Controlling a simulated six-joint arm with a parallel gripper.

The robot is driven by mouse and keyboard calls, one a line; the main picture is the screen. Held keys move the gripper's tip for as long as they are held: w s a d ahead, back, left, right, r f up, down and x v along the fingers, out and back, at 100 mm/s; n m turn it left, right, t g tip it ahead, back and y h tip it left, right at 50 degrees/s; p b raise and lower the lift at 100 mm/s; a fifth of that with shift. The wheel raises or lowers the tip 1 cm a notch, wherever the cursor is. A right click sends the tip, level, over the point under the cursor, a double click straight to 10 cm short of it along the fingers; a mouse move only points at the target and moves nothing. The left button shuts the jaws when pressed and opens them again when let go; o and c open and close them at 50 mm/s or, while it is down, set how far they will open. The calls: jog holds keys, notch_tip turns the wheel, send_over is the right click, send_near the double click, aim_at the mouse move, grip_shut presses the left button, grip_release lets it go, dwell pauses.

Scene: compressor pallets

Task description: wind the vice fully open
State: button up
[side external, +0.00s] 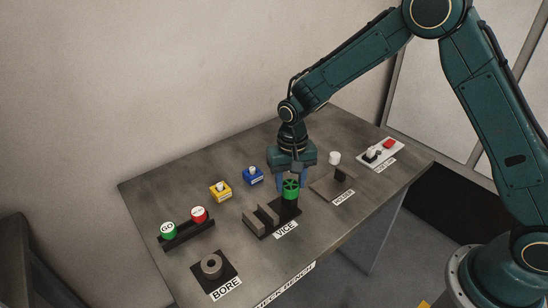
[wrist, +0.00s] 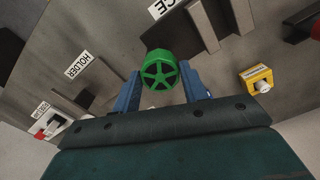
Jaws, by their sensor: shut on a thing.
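The vice (side external: 262,219) is a dark block with upright jaws on the bench, with a gap visible between the jaws. Its green spoked handwheel (side external: 291,189) is at its right end, and it also shows in the wrist view (wrist: 159,73). My gripper (side external: 293,181) points down at the handwheel, with its blue fingers shut on opposite sides of the rim. In the wrist view my gripper (wrist: 161,88) has one finger left and one right of the wheel. The vice jaws are partly cut off at the top of the wrist view.
The wall is behind.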

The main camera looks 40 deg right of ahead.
jog(key=n, duration=2)
jog(key=shift+n, duration=0.4)
jog(key=n, duration=2)
jog(key=shift+a, duration=0.1)
jog(key=shift+n, duration=0.3)
